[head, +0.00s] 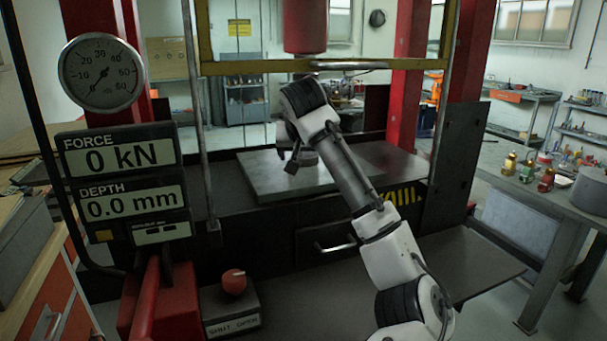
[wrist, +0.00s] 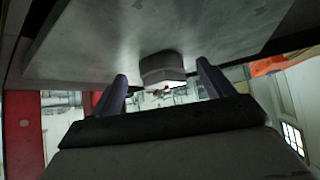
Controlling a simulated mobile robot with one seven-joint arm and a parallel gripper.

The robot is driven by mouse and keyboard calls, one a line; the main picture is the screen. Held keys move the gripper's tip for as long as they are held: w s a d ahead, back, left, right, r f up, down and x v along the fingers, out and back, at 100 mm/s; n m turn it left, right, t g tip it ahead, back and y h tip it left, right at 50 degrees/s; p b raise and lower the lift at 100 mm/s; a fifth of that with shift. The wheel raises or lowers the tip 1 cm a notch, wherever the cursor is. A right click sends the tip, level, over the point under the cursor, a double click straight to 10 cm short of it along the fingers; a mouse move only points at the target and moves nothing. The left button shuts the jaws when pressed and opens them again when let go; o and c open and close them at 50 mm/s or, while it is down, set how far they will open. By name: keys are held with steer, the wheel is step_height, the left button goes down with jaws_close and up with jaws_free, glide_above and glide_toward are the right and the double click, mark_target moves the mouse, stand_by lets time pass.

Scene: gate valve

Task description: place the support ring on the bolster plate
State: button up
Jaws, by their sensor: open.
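The support ring (wrist: 162,66) is a short grey ring. It appears to rest on the grey bolster plate (wrist: 85,45), which shows inverted in the wrist view. In the head view the bolster plate (head: 262,178) lies on the press bed, and the ring (head: 309,158) is partly hidden by my wrist. My gripper (wrist: 162,72) is open. Its two fingers stand on either side of the ring with a gap at each side. In the head view my gripper (head: 291,160) is low over the plate.
The red press ram (head: 305,25) hangs above the plate, behind my arm. A yellow crossbar (head: 250,68) and red columns frame the press. The displays read 0 kN and 0.0 mm. A bench (head: 555,185) with small bottles stands at right. The plate's left part is bare.

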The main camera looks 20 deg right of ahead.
steer(key=s+a+b, duration=0.3)
steer(key=s, duration=0.5)
steer(key=shift+s, duration=0.25)
steer(key=shift+a, duration=0.1)
stand_by(1.8)
